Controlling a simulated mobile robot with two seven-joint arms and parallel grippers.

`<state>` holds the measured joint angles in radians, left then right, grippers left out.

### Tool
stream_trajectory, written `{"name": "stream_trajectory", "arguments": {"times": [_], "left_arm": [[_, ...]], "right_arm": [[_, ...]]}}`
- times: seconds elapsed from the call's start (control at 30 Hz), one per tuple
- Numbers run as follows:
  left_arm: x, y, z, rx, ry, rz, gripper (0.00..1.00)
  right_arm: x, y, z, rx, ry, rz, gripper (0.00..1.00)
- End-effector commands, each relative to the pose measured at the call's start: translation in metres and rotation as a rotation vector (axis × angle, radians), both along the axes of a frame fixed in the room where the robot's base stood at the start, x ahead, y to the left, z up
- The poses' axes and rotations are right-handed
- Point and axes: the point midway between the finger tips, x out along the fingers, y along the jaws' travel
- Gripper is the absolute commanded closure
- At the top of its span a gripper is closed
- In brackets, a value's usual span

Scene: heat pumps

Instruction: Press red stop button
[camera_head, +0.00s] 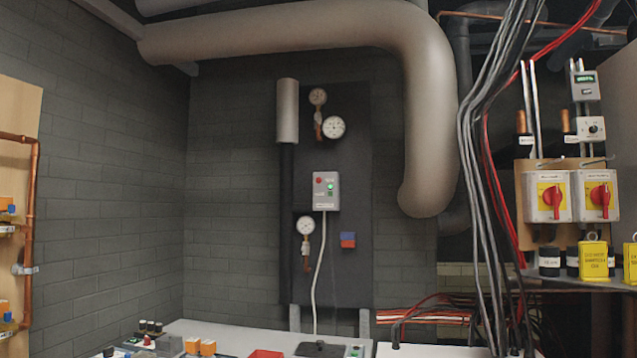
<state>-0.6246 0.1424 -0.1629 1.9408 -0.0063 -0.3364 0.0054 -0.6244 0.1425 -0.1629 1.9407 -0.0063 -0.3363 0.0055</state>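A small grey control box (326,191) is mounted on a dark panel on the back wall, near the middle of the head view. A round red button (319,181) sits at its upper left. A green light (330,187) glows to the right of the red button. Small print on the box is too small to read. A pale cable runs down from the box. Neither of my grippers shows in the head view, and nothing covers the front of the box.
Pressure gauges (334,127) hang above the box, and another gauge (305,225) is below left. Two red rotary switches (549,197) (598,196) are at the right. Grey and red cables hang right of centre. A light grey surface (230,336) with small parts lies low in front.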

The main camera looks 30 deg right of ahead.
Motion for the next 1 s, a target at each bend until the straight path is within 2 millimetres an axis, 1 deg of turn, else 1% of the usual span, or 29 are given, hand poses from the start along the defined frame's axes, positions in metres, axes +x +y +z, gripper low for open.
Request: {"name": "stream_trajectory", "arguments": {"times": [0.03, 0.3, 0.37, 1.0], "left_arm": [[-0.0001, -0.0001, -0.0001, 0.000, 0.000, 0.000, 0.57], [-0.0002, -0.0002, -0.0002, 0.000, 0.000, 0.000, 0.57], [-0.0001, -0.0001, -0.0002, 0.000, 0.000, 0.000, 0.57], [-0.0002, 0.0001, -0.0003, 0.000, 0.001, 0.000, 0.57]], "right_arm": [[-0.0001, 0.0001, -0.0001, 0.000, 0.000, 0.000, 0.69], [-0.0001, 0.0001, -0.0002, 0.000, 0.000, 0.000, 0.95], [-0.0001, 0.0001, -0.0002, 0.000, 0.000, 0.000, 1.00], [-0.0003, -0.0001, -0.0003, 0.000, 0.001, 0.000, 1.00]]}}
